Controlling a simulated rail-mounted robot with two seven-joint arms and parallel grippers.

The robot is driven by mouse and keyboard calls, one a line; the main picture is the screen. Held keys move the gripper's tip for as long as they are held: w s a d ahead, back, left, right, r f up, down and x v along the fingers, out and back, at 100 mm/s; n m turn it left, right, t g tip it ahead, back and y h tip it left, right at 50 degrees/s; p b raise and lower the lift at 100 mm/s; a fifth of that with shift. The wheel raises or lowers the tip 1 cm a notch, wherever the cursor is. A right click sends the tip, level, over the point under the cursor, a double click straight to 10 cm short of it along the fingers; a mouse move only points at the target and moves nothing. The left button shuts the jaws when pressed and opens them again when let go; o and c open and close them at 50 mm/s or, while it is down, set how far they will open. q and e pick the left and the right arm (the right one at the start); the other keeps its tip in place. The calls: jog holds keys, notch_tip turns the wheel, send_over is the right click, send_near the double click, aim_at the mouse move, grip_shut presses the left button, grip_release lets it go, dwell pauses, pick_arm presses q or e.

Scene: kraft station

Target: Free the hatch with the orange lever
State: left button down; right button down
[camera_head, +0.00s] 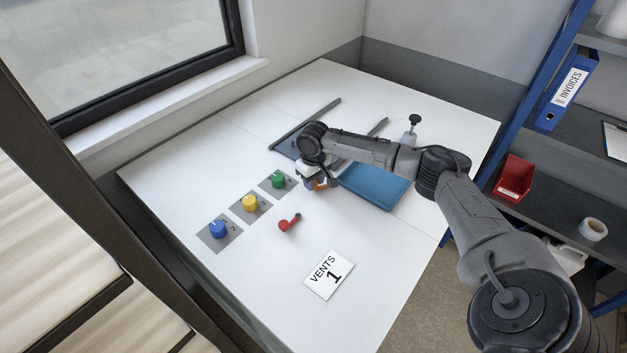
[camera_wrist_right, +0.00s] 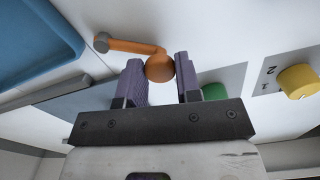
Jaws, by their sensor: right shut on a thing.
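The orange lever (camera_wrist_right: 130,46) shows in the right wrist view as a short arm running from a pivot at its left to a round knob. My right gripper (camera_wrist_right: 160,72) is shut on that knob, one finger on each side. In the head view only a bit of orange shows beneath my right gripper (camera_head: 318,182); the rest is hidden by my wrist. A slate-blue flat panel (camera_head: 286,148), seemingly the hatch, lies between two dark rails (camera_head: 306,124), partly covered by my arm. It also shows in the right wrist view (camera_wrist_right: 85,107). My left gripper is not in view.
A blue tray (camera_head: 372,187) lies right of my wrist. Blue (camera_head: 218,229), yellow (camera_head: 250,202) and green (camera_head: 278,181) dials line the left side. A red lever (camera_head: 289,223) and a "VENTS 1" card (camera_head: 329,275) lie nearer. A black-topped post (camera_head: 412,128) stands behind my arm.

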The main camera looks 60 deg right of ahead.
aim_at(316, 187)
jog(key=shift+s+a+r+n+p, duration=0.2)
jog(key=shift+n+p, duration=0.35)
jog(key=shift+p, duration=0.55)
jog(key=shift+s+a+r+n+p, duration=0.15)
jog(key=shift+s+n+p, duration=0.3)
jog(key=shift+p, duration=0.65)
jog(key=shift+f+n, duration=0.25)
jog(key=shift+n, duration=0.15)
jog(key=shift+f, duration=0.1)
jog(key=c, duration=0.8)
grip_release()
jog(key=shift+r, duration=0.2)
notch_tip(316, 187, up, 13)
jog(key=shift+r+b, duration=0.2)
jog(key=shift+b, duration=0.1)
